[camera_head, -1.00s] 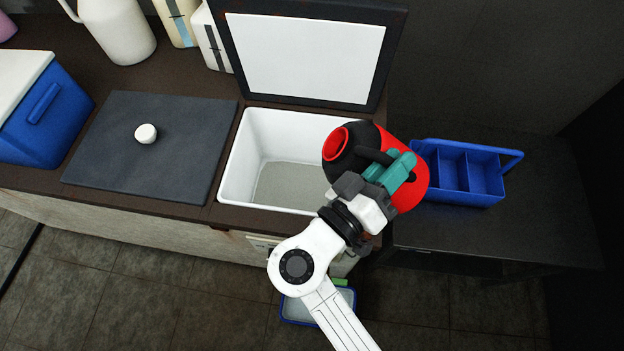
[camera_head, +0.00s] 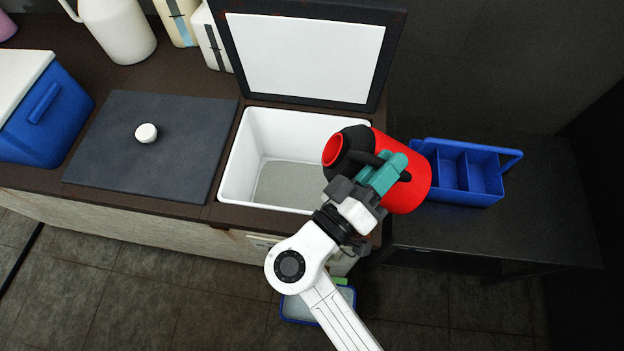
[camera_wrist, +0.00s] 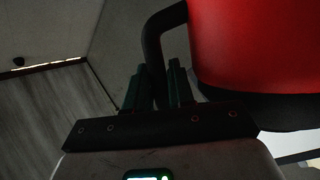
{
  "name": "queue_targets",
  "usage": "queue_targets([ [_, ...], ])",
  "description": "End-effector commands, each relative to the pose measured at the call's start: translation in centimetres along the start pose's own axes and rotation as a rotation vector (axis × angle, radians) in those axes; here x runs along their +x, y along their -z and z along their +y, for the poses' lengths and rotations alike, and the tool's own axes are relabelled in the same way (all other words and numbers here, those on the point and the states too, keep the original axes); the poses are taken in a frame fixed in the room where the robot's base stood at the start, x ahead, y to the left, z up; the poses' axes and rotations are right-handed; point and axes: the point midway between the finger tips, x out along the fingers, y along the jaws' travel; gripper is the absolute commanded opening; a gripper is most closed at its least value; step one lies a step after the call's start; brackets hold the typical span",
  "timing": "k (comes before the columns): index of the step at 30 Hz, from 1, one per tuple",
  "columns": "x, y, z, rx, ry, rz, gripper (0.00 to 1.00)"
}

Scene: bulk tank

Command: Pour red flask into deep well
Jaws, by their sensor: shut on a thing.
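The red flask (camera_head: 407,190) has a black top and a red-rimmed mouth. It is tilted, with its mouth toward the left over the right side of the deep well (camera_head: 262,150). My gripper (camera_head: 382,172), with teal fingers, is shut on the flask's black handle. The wrist view shows the red flask body (camera_wrist: 255,45) and the dark handle (camera_wrist: 152,50) between my fingers (camera_wrist: 160,88). The deep well is a white open basin with a grey bottom; its right part is hidden by the flask. No stream from the mouth is visible.
The raised lid (camera_head: 305,55) stands behind the well. A dark closed lid with a white knob (camera_head: 146,133) lies left of it. A blue cooler (camera_head: 45,115) is far left. A blue divided caddy (camera_head: 463,178) sits right, close to the flask. A white jug (camera_head: 118,30) stands at back left.

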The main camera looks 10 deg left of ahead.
Motion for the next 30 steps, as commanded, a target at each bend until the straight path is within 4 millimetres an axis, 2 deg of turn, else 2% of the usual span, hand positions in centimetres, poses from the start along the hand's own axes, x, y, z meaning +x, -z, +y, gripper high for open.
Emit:
queue_targets([
  [30, -1.0, 0.1, -1.5, -0.104, -0.066, 0.075, 0.0],
])
